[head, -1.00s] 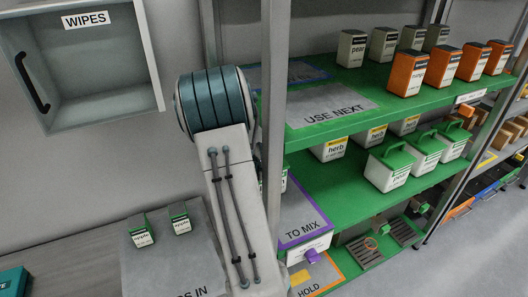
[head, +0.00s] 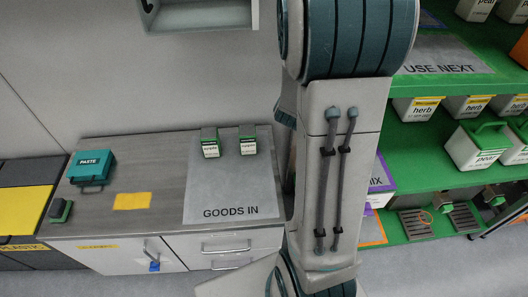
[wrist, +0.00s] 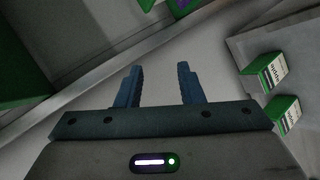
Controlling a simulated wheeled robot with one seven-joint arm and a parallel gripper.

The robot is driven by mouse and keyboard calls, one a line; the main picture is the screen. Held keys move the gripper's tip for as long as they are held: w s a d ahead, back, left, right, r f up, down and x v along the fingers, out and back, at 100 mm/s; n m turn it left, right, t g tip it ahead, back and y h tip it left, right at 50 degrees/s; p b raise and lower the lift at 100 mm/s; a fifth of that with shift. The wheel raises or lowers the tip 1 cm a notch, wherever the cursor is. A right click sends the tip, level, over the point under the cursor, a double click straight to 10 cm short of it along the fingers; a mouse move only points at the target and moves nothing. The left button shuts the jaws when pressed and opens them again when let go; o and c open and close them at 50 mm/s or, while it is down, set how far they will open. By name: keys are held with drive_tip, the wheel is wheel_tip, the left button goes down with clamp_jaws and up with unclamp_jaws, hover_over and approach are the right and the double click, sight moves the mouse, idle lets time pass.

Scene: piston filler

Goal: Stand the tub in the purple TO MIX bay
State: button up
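Two green-and-white tubs show at the right of the wrist view, an upper one (wrist: 263,72) and a lower one (wrist: 286,112). The purple-edged TO MIX bay (head: 382,178) is mostly hidden behind my arm in the head view. My gripper (wrist: 158,68) is open with nothing between its fingers; it is hidden in the head view. I cannot tell which tub is meant.
White green-lidded tubs (head: 480,146) stand on the green middle shelf at right. The USE NEXT mat (head: 440,55) lies above. A teal PASTE box (head: 92,167) and a yellow patch (head: 132,201) are on the counter. The open-fronted cabinet (head: 200,15) hangs above it.

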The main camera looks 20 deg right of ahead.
drive_tip(key=s+a+r+m+g+y, duration=0.1)
drive_tip(key=s+a+r+y, duration=0.15)
drive_tip(key=a, duration=0.55)
drive_tip(key=s+a+r+m+y, duration=0.15)
drive_tip(key=a+y, duration=0.25)
drive_tip(key=a, duration=0.4)
drive_tip(key=s+a+r+m+g, duration=0.1)
drive_tip(key=s+a+m+g, duration=0.1)
drive_tip(key=s, duration=0.5)
drive_tip(key=s+a+r+m+g, duration=0.1)
drive_tip(key=s+a+m+g, duration=0.1)
drive_tip(key=s, duration=0.6)
drive_tip(key=shift+s+a+r+g+y, duration=0.3)
drive_tip(key=shift+a+g+y, duration=0.2)
drive_tip(key=shift+a, duration=0.2)
drive_tip(key=shift+m, duration=0.25)
